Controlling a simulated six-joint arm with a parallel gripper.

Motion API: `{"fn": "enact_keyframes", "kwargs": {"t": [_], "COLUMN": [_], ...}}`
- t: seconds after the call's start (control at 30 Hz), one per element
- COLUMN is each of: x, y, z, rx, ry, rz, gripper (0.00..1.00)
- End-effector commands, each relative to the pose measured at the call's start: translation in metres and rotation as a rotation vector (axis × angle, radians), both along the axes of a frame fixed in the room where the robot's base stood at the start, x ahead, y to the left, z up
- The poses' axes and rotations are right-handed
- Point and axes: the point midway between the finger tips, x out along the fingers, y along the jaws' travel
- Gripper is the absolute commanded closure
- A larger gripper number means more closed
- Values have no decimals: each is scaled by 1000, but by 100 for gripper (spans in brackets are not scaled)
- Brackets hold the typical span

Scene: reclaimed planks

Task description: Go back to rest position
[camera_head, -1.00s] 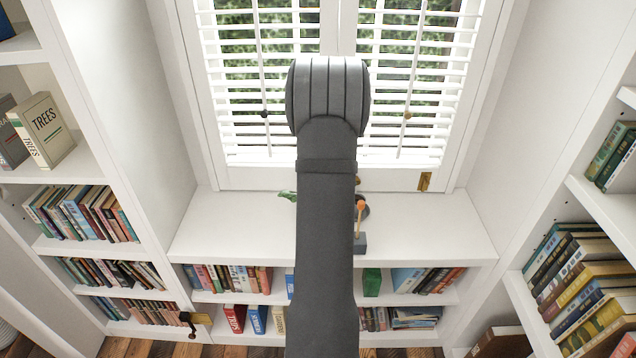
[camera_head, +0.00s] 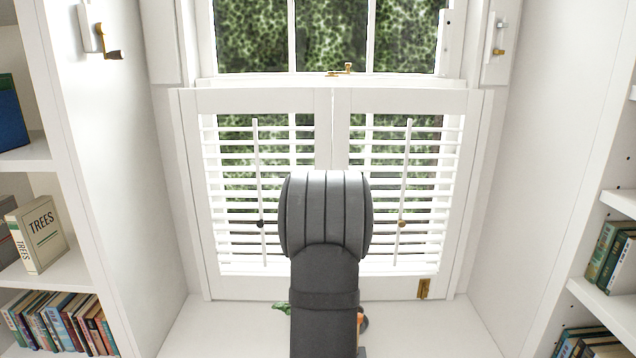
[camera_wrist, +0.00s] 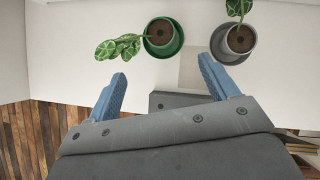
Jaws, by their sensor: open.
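My gripper (camera_wrist: 162,90) shows in the wrist view with its two blue fingers spread wide. It is open, and nothing is between the fingers. Beyond the fingertips, a green pot (camera_wrist: 163,50) and a grey pot (camera_wrist: 228,56), each with dark soil and a leafy plant, stand on a white surface. In the head view my arm stands in front of the window and hides the gripper. A bit of green leaf (camera_head: 282,307) shows left of the arm, and a small orange thing partly shows right of it.
The white sill (camera_head: 215,325) is mostly bare left and right of my arm. White shuttered windows (camera_head: 240,200) rise behind it. Bookshelves with books stand on both sides, including a "TREES" book (camera_head: 40,235).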

Motion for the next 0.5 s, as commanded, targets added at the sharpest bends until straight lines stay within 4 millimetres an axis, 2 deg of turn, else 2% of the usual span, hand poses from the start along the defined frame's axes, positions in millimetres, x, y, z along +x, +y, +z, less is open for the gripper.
{"fn": "enact_keyframes", "kwargs": {"t": [0.5], "x": [37], "y": [12], "z": [-61], "rx": [1], "ry": [3], "rz": [1], "gripper": [21]}}
